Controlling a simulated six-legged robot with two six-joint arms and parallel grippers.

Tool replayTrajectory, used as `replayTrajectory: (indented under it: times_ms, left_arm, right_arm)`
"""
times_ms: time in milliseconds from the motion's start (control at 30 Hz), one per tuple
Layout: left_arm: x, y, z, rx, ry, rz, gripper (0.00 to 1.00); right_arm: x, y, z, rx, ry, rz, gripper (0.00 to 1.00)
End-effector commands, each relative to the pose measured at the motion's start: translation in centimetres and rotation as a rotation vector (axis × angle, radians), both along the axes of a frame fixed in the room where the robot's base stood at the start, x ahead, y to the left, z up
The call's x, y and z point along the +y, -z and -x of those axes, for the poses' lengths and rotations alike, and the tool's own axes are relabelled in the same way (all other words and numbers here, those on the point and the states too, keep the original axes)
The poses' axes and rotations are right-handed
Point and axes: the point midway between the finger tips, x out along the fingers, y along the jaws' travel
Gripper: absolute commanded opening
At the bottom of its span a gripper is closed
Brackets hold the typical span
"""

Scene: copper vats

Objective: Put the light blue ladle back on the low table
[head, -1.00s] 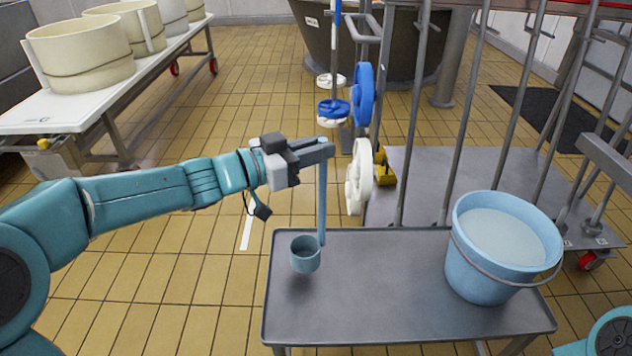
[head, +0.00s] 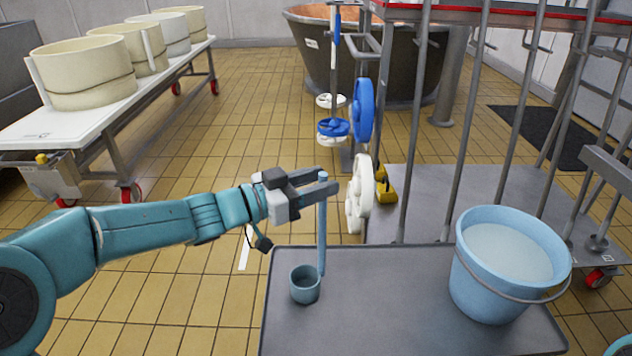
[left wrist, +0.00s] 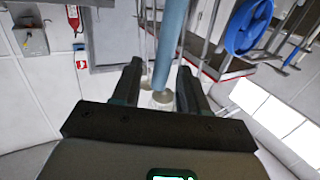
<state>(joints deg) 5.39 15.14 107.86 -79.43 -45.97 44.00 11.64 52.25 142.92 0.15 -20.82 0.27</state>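The light blue ladle (head: 321,235) is upright at the left end of the low grey metal table (head: 390,310). Its cup appears to rest on the tabletop, and its long handle rises to my left gripper. My left gripper (head: 328,181) is open, with its two fingers apart around the top of the handle. In the left wrist view the handle (left wrist: 171,45) stands between the spread fingers (left wrist: 160,88), with gaps beside it. My right gripper is out of view.
A light blue bucket (head: 482,290) of pale liquid stands at the table's right. White (head: 360,195) and blue (head: 363,110) wheels are just beyond the gripper, near metal posts. A white table (head: 120,105) with several cream moulds is at the left. The tabletop's middle is clear.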

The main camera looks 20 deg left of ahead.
Motion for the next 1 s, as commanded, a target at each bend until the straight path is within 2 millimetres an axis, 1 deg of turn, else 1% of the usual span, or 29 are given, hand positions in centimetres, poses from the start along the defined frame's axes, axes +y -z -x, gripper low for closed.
replayTrajectory:
  times_ms: [100, 167, 267, 500, 667, 800, 1000]
  left_arm:
    - [0.0, -0.4, 0.0, -0.001, 0.0, 0.0, 0.43]
    - [0.4, -0.5, 0.3, 0.0, -0.002, 0.0, 0.43]
    - [1.7, -0.7, 1.5, 0.001, -0.005, -0.001, 0.43]
    - [5.6, -0.9, 5.6, 0.001, -0.006, -0.001, 0.43]
    - [7.5, -0.8, 7.6, 0.001, -0.005, 0.0, 0.43]
    - [8.2, -0.8, 8.5, 0.0, -0.001, 0.0, 0.43]
    - [8.4, -0.7, 8.7, -0.001, 0.0, 0.001, 0.43]
  right_arm:
    - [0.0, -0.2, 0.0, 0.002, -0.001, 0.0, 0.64]
    - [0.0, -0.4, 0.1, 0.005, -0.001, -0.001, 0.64]
    - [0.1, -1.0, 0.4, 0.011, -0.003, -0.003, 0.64]
    - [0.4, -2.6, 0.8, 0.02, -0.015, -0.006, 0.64]
    - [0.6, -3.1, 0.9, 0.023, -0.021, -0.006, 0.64]
    - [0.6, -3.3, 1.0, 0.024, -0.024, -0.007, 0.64]
    - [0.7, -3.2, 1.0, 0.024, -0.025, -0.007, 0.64]
